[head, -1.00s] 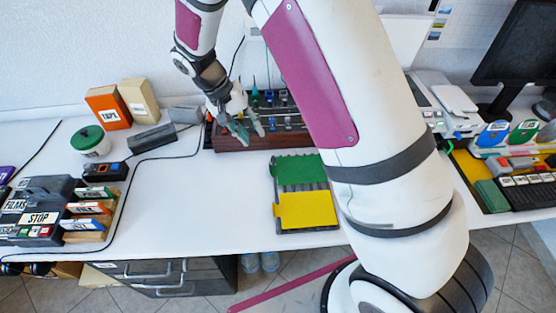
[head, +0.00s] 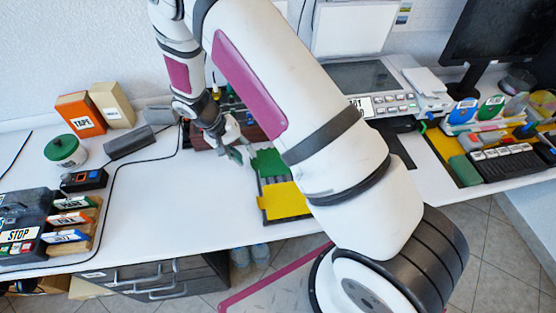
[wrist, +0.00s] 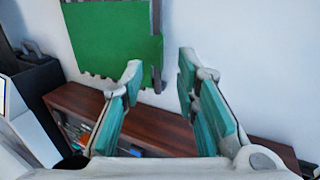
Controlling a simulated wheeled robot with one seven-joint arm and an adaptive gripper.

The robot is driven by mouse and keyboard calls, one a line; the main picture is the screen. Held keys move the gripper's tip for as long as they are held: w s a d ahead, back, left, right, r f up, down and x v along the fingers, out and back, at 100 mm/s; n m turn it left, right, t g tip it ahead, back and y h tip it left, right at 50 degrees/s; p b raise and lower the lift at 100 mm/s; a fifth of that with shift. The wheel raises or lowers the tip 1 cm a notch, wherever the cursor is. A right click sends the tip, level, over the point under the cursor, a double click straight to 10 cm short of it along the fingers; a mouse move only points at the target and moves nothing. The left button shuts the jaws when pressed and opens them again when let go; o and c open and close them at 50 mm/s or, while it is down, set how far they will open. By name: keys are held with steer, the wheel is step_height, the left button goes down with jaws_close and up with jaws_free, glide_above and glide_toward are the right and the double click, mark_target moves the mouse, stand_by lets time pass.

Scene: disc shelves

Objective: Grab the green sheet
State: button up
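The green sheet (head: 268,163) lies at the back of a dark slotted rack on the white table, behind a yellow sheet (head: 285,201) in the same rack. In the head view my arm covers the right side of the rack. In the wrist view the green sheet (wrist: 112,42) fills the upper left, beyond the fingertips. My gripper (head: 238,151) is just left of and behind the green sheet. The wrist view shows my gripper (wrist: 160,78) open, with nothing between its fingers.
A brown wooden tool holder (wrist: 160,123) is close under the fingers in the wrist view. A black cable (head: 118,170) runs along the table's left part. The table left of the rack is clear. A copier-like machine (head: 375,82) stands right.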

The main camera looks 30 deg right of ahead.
mark_target(269, 163)
steer(key=shift+x, duration=1.5)
steer(key=shift+a, duration=0.15)
steer(key=shift+c, duration=0.5)
jaws_close()
